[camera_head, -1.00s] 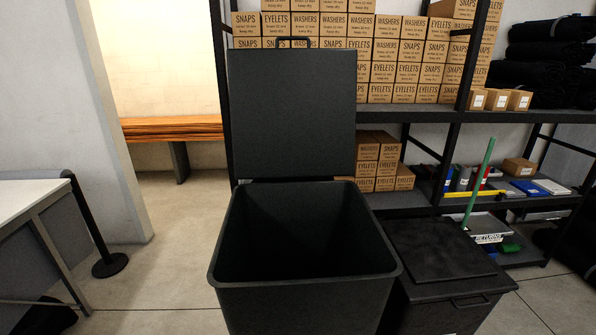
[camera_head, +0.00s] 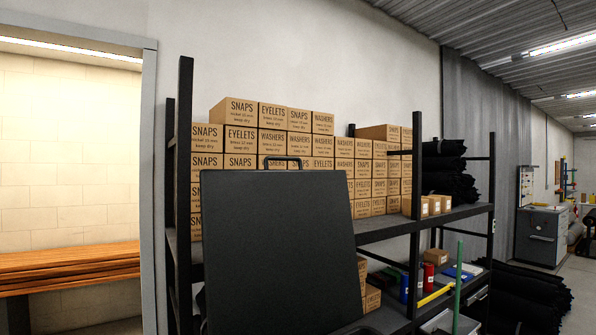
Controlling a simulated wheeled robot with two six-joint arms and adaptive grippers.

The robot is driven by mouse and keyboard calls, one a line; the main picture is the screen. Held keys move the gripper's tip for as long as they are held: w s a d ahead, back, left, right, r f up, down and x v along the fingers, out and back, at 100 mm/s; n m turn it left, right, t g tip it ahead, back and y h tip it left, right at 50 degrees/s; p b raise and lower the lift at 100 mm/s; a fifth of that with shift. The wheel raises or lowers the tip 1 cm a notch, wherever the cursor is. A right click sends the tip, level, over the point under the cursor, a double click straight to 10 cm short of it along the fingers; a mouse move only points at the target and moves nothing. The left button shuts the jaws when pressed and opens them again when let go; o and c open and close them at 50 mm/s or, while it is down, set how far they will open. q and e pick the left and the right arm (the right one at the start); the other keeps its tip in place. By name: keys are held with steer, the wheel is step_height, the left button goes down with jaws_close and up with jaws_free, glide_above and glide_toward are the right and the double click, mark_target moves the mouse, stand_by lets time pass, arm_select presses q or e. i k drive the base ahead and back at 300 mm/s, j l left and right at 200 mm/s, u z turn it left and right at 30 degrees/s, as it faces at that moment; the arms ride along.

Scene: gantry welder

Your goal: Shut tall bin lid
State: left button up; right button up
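The tall bin's black lid (camera_head: 280,250) stands upright in the lower middle of the head view, leaning slightly. Its dark loop handle (camera_head: 283,161) is on the top edge. The bin body is below the picture and hidden. Neither of my grippers is in the head view.
A black shelf rack (camera_head: 375,228) stands behind the lid, loaded with stacked cardboard boxes (camera_head: 290,145). Dark rolls (camera_head: 447,172) lie at its right end. A green pole (camera_head: 457,282) rises at the lower right. A wooden bench (camera_head: 68,268) is in the opening at left.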

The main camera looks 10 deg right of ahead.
mark_target(279, 253)
steer(key=i+j+z, duration=0.25)
steer(key=j, duration=0.2)
steer(key=i+j+z, duration=0.25)
steer(key=j, duration=0.2)
steer(key=i+j+z, duration=0.2)
steer(key=j, duration=0.25)
steer(key=j+z, duration=0.25)
steer(key=j, duration=0.25)
steer(key=j+z, duration=0.25)
steer(key=j, duration=0.3)
steer(key=i, duration=0.05)
